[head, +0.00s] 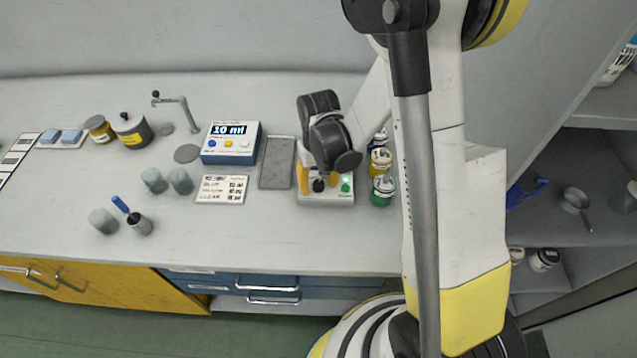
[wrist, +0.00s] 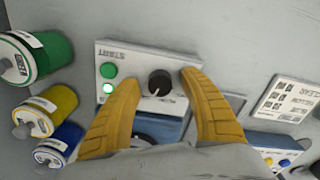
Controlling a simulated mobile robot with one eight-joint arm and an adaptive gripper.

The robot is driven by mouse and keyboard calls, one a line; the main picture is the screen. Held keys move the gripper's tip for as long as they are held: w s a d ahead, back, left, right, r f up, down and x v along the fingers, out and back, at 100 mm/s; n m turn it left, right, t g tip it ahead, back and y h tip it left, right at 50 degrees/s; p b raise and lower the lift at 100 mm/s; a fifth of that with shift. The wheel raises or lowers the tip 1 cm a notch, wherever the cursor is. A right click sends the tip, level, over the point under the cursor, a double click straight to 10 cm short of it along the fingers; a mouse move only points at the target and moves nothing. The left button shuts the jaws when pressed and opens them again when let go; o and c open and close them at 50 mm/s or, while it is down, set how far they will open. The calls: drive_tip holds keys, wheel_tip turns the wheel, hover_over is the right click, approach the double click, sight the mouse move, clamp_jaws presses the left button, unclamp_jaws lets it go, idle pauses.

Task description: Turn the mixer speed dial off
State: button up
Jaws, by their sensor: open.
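The mixer's white control panel (head: 343,198) stands on the bench under my gripper. In the wrist view the panel (wrist: 135,60) carries a black round dial (wrist: 160,82) with a short white mark on its lower-left edge. Left of the dial are a green button (wrist: 108,71) and a small bright green light (wrist: 108,88). In the head view the dial (head: 319,185) shows between my fingers. My gripper (wrist: 162,78) is open, its yellow fingers on either side of the dial; I cannot tell whether they touch it. A blue and dark part of the mixer (wrist: 157,127) is partly hidden between the fingers.
The bench front is clear.

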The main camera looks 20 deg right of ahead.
clamp_jaws()
drive_tip(key=shift+n, duration=0.3)
drive_tip(key=n+b, duration=0.1)
drive_tip(key=n, duration=0.2)
drive_tip(key=shift+n+b, duration=0.3)
drive_tip(key=n+b, duration=0.1)
drive_tip(key=n, duration=0.3)
drive_tip(key=n+b, duration=0.1)
drive_tip(key=n, duration=0.4)
drive_tip(key=shift+n+b, duration=0.35)
drive_tip(key=shift+n, duration=1.95)
